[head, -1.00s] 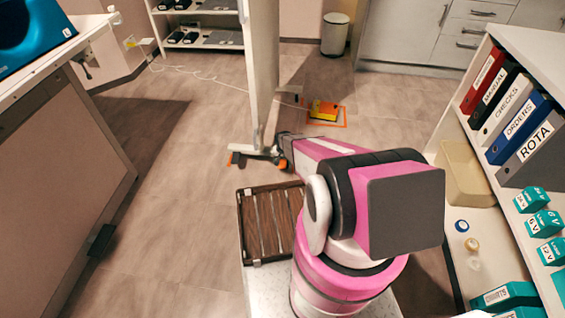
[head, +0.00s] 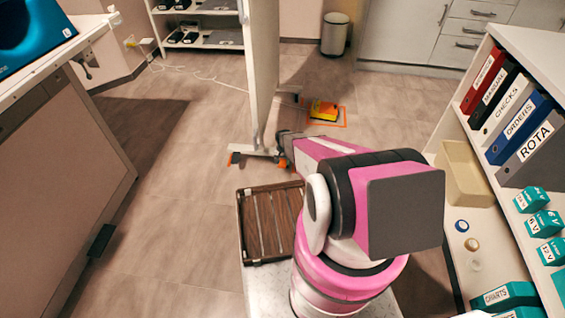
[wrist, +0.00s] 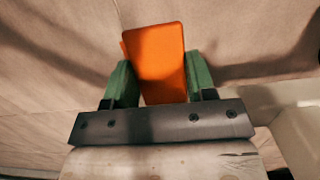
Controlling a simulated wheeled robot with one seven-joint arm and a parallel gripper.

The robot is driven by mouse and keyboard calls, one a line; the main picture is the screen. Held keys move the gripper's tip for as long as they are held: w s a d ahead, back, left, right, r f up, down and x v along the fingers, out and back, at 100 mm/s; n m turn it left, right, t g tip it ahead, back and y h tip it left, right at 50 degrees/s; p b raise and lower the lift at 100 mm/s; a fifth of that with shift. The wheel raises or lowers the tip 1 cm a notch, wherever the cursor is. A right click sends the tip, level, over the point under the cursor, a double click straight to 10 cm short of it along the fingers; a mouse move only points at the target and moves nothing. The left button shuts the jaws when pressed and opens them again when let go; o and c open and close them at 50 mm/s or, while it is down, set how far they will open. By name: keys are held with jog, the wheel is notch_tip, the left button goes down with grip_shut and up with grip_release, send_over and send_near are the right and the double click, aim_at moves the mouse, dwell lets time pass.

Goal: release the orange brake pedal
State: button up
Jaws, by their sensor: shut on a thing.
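The orange brake pedal (wrist: 158,60) is a flat, rounded-corner plate in the wrist view. It lies between the two green fingers of my gripper (wrist: 160,84), which is shut on it. In the head view, the white upright panel (head: 261,75) stands on a low foot (head: 254,152) with orange pieces at its ends. The nearer orange piece (head: 282,163) sits by the far end of my arm. My arm hides most of the gripper in that view, and the pedal's joint to the foot is not clear.
A yellow device (head: 324,109) lies on the floor inside an orange outline, beyond my arm. A slatted brown tray (head: 241,225) is near my base. Shelves with binders (head: 528,141) stand at right and a counter (head: 65,150) at left.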

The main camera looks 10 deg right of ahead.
jog(key=shift+w+d+r+g+y, duration=0.1)
jog(key=shift+r+g+y, duration=0.1)
jog(key=shift+g, duration=0.45)
jog(key=shift+w+a+r+g+y, duration=0.1)
jog(key=shift+r+g+y, duration=0.15)
jog(key=shift+g, duration=0.45)
jog(key=shift+w+d+r+g+y, duration=0.1)
jog(key=shift+r+g+y, duration=0.1)
jog(key=shift+g, duration=0.45)
jog(key=o, duration=1.3)
jog(key=shift+r, duration=0.1)
jog(key=v, duration=1)
jog(key=shift+w+d+r, duration=0.1)
jog(key=shift+w+r, duration=0.15)
